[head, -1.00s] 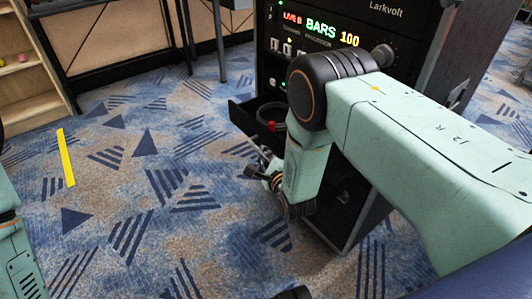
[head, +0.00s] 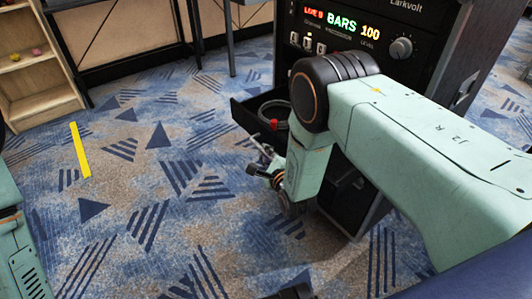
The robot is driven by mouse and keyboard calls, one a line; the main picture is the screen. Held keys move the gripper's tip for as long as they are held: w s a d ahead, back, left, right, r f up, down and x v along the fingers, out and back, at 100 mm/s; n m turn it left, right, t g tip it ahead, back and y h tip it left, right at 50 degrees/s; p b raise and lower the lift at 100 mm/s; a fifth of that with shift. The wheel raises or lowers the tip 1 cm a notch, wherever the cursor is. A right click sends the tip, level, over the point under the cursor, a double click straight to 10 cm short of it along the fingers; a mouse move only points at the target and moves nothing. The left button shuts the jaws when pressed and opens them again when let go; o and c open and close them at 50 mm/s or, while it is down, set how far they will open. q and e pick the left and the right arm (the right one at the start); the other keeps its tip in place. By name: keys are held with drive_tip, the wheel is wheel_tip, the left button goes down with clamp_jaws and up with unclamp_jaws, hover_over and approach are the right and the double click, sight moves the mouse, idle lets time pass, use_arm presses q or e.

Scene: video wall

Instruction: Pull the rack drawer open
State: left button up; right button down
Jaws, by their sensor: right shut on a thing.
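The black equipment rack (head: 340,60) stands at the right behind my right arm. Its drawer (head: 243,115) is partly out toward the left, and its open inside shows. A dark coiled cable and a small red item (head: 273,124) lie in the drawer. My right gripper (head: 260,163) is at the lower front of the drawer and is shut on the drawer handle. The handle itself is mostly hidden by the fingers and wrist. My right forearm covers the near part of the drawer and rack. Of my left arm only a link shows at the left edge; its gripper is out of view.
A wooden shelf (head: 35,75) stands at the upper left, beside a dark-framed table (head: 120,70). A yellow tape strip (head: 80,150) lies on the patterned carpet. The carpet left of the drawer is clear.

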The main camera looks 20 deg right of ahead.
use_arm(q)
drive_tip(key=shift+s+a, duration=0.1)
drive_tip(key=shift+a, duration=0.25)
use_arm(e)
drive_tip(key=shift+a, duration=0.2)
drive_tip(key=c, duration=1.7)
unclamp_jaws()
use_arm(q)
drive_tip(key=shift+d, duration=0.15)
use_arm(e)
drive_tip(key=shift+s, duration=0.1)
drive_tip(key=v, duration=1.2)
